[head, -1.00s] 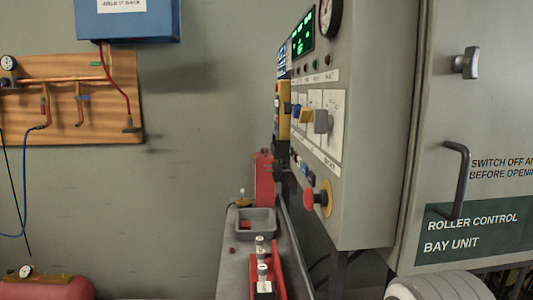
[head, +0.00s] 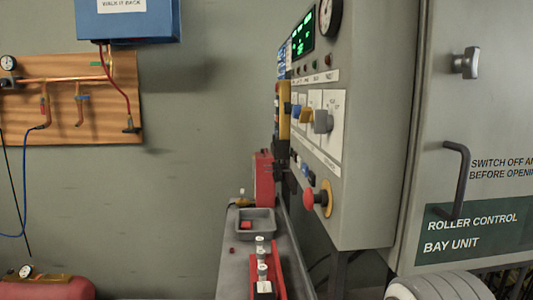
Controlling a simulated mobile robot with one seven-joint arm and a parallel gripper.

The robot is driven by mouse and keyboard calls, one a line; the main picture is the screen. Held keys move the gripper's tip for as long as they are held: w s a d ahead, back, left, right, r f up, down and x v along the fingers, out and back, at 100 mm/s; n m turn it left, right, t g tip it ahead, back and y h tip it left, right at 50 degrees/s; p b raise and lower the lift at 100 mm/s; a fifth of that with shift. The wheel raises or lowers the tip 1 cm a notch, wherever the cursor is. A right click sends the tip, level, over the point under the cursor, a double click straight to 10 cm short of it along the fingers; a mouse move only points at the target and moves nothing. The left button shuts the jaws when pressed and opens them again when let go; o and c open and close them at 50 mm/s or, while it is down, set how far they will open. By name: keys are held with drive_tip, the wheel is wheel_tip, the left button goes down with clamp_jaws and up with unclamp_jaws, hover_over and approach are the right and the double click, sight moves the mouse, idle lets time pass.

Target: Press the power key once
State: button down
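A grey control cabinet (head: 380,130) stands right of centre, its control face seen at a steep slant. A lit green display (head: 303,34) and a round gauge (head: 329,16) are at its top. Below are small lamps, then a white switch plate with a blue knob (head: 296,111), a yellow knob (head: 306,116) and a grey knob (head: 322,121). Lower down are small buttons (head: 303,168) and a red mushroom button (head: 311,198) on a yellow collar. The labels are too small to read, so I cannot tell which is the power key. I cannot make out my gripper.
A narrow grey bench (head: 237,268) runs left of the cabinet, carrying a grey tray (head: 256,236) and a red rack (head: 277,250) with white-topped items. A cabinet door with a dark handle (head: 457,180) is at right. A pale roller (head: 440,287) is below. The wall between is bare.

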drive_tip(key=shift+r, duration=0.1)
idle(0.8)
wheel_tip(320, 180, up, 29)
drive_tip(key=p, duration=2.9)
drive_tip(key=shift+s, duration=0.15)
